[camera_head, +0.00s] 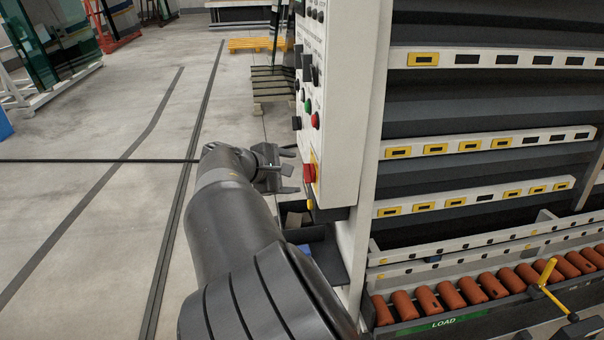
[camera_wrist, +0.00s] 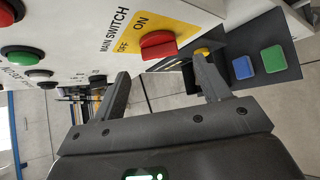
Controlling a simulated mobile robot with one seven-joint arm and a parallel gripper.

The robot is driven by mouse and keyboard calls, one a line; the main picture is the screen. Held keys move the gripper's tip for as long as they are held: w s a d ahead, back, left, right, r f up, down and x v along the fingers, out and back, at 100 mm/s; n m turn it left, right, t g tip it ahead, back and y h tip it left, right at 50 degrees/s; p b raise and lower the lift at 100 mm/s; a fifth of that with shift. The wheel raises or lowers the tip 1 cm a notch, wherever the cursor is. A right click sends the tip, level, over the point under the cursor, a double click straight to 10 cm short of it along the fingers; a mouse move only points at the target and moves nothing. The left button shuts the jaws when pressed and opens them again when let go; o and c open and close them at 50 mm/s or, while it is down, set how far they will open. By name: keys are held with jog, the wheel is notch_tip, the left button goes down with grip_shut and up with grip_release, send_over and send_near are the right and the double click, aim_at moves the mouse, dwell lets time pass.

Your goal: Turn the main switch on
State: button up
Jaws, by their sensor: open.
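The main switch (camera_wrist: 158,45) is a red knob on a yellow plate on the white control panel, with the printed words MAIN SWITCH, OFF and ON beside it. In the head view the red switch (camera_head: 309,173) sits low on the panel's left-facing side. My gripper (camera_head: 292,169) is just left of the switch, with its fingers pointing toward the panel. In the wrist view my gripper (camera_wrist: 160,80) is open, and the knob shows beyond and between its two fingertips. The gripper appears empty. Whether a fingertip touches the knob cannot be told.
A green button (camera_head: 308,105) and a red button (camera_head: 315,120) sit above the switch on the panel (camera_head: 340,100). Orange rollers (camera_head: 450,295) lie at right. Open floor is at left.

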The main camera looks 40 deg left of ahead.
aim_at(309, 173)
jog(key=x, duration=0.5)
jog(key=c, duration=1)
